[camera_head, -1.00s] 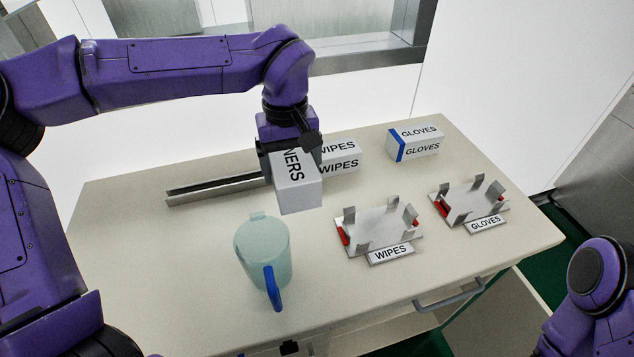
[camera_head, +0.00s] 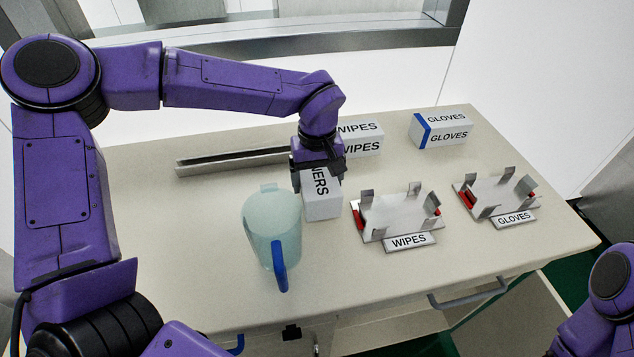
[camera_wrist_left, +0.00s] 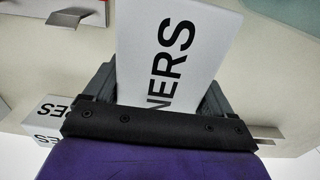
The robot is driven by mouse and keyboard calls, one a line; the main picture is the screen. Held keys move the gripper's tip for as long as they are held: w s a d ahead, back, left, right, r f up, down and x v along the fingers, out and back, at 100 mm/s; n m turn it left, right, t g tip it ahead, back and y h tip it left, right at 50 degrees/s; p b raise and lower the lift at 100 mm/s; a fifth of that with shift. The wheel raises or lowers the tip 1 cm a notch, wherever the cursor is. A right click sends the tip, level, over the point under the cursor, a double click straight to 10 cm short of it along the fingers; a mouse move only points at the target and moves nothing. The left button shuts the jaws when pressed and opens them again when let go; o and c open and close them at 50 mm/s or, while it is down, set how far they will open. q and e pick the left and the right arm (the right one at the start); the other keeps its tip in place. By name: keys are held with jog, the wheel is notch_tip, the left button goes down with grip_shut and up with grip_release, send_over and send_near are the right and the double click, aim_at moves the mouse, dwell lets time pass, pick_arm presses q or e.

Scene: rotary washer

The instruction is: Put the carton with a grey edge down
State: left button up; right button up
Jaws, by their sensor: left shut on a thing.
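My left gripper (camera_head: 318,172) is shut on a white carton (camera_head: 322,204) with black letters ending in "NERS". The gripper hides the start of the word and the carton's upper end. The carton hangs upright below the gripper, between the pitcher and the WIPES holder; I cannot tell whether its lower end touches the table. The carton also fills the middle of the left wrist view (camera_wrist_left: 172,50), between the two fingers. No grey edge shows clearly on it. My right gripper is out of view; only part of that arm shows at lower right.
A light blue pitcher (camera_head: 272,225) stands left of the held carton. Metal holders labelled WIPES (camera_head: 398,218) and GLOVES (camera_head: 497,195) lie to the right. A WIPES carton (camera_head: 362,140), a blue-edged GLOVES carton (camera_head: 440,130) and a metal rail (camera_head: 232,162) are behind.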

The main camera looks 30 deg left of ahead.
pick_arm(q)
jog(key=shift+w+f, duration=0.25)
jog(key=shift+f, duration=0.75)
jog(key=shift+s, duration=0.1)
jog(key=shift+s, duration=0.1)
jog(key=o, duration=1.2)
jog(key=shift+f, duration=0.1)
